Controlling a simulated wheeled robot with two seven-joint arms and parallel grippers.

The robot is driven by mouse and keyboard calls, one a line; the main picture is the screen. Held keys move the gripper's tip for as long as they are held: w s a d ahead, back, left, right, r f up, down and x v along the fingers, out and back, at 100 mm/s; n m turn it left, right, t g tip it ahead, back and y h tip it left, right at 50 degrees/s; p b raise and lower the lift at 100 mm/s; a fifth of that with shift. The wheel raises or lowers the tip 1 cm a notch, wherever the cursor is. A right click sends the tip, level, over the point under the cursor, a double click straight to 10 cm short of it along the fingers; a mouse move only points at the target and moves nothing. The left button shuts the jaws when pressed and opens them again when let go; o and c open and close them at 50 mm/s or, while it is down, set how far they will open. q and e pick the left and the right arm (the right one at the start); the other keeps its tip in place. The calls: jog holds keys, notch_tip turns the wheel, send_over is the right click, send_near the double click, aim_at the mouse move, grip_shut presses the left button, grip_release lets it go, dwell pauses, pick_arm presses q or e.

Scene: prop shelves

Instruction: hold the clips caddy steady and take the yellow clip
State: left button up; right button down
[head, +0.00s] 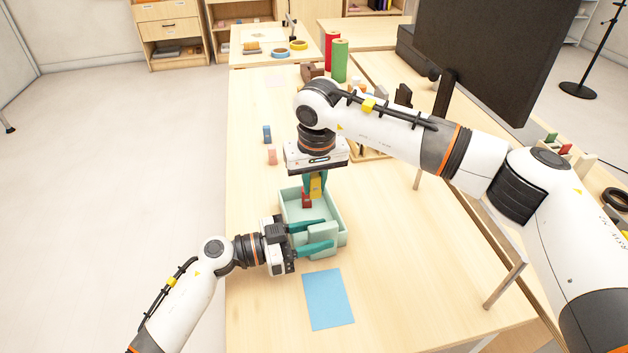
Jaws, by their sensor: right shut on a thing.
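The clips caddy (341,214) is a pale green open box on the wooden table. My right gripper (315,184) points down over its far part and is shut on the yellow clip (316,188). A dark red clip (307,201) stands just below it in the picture, inside the caddy. My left gripper (319,236) reaches in from the left at the caddy's near end. Its teal fingers are apart, one on each side of a pale green part of the caddy. I cannot tell whether they press on it.
A blue sheet (328,299) lies in front of the caddy. A blue block (267,134) and a pink block (272,156) stand to the left behind it. A large dark monitor (495,50) and red and green rolls (339,60) stand farther back. The table's front right is clear.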

pick_arm(q)
jog(key=shift+a, duration=0.1)
jog(key=v, duration=1.2)
jog(key=shift+a, duration=0.1)
